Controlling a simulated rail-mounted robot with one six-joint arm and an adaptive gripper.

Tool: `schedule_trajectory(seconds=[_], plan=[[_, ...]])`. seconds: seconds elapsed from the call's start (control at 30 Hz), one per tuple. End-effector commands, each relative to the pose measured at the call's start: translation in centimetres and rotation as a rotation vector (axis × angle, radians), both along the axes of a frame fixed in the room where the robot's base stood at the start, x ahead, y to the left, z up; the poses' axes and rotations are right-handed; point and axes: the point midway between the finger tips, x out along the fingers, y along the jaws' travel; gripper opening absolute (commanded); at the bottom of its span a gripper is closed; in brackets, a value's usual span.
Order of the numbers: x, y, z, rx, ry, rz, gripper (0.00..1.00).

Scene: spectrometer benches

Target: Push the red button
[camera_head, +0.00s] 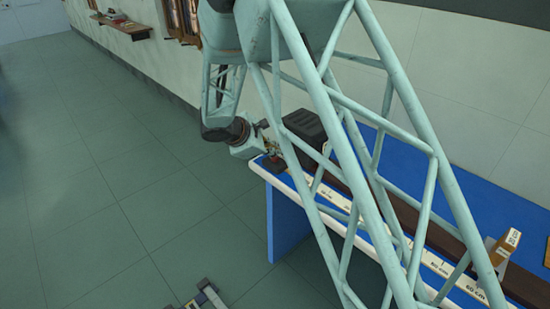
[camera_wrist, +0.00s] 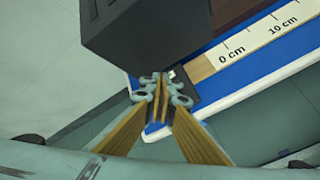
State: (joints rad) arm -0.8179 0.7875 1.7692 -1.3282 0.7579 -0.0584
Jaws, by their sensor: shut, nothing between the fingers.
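My gripper (camera_wrist: 160,82) is shut and empty in the wrist view. Its fingertips are over a small dark base (camera_wrist: 187,95) at the bench end, close beside a black box. In the head view my gripper (camera_head: 270,146) is small and partly hidden, above a dark reddish patch (camera_head: 274,163) at the bench corner. I cannot tell whether this patch is the red button. No red button shows clearly in the wrist view; the fingers cover part of the base. Contact cannot be told.
The black box (camera_wrist: 145,38) stands right beside my fingers. A ruler strip (camera_wrist: 247,43) marked in cm runs along the blue bench (camera_head: 283,222). A wooden block (camera_head: 503,247) stands further along it.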

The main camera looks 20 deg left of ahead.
Motion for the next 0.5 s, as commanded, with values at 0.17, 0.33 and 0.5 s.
schedule_trajectory(seconds=[0.17,0.33,0.5], plan=[[0.0,0.0,0.1,0.000,0.000,0.000,0.00],[0.0,0.0,0.9,0.000,-0.001,0.001,0.00],[0.0,0.0,1.9,0.001,-0.001,0.000,0.00]])
